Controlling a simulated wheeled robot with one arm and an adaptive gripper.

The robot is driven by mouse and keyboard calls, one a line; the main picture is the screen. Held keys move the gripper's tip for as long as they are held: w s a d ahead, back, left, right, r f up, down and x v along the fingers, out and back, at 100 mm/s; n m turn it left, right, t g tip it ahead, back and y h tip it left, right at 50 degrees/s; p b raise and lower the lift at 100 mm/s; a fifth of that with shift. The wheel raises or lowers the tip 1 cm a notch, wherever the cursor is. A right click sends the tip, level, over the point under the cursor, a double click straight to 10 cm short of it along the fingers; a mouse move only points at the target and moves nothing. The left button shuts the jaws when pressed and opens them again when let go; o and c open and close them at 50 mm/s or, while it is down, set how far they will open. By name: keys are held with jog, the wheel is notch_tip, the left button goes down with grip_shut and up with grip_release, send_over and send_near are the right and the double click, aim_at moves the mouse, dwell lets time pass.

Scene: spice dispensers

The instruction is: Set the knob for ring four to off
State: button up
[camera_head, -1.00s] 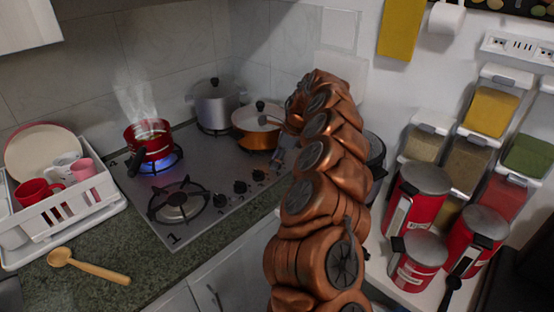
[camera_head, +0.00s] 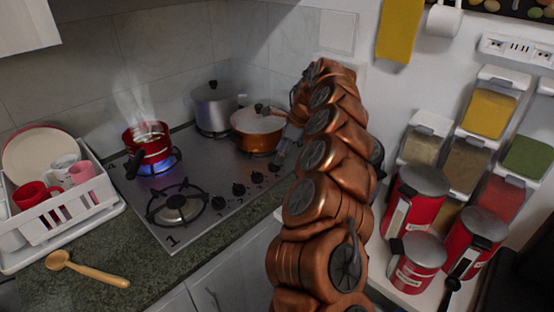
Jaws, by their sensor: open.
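A "1" marks the front ring (camera_head: 178,204), which is unlit. A blue flame (camera_head: 155,168) burns under the red pot (camera_head: 148,142).
A copper pan (camera_head: 258,138) and a steel pot (camera_head: 213,108) stand at the back. Steam rises from the red pot. A white dish rack (camera_head: 62,213) and a wooden spoon (camera_head: 95,273) lie left. Red canisters (camera_head: 417,258) and spice dispensers (camera_head: 468,160) stand right of my arm.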

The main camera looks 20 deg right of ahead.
jog(key=shift+v, duration=1.7)
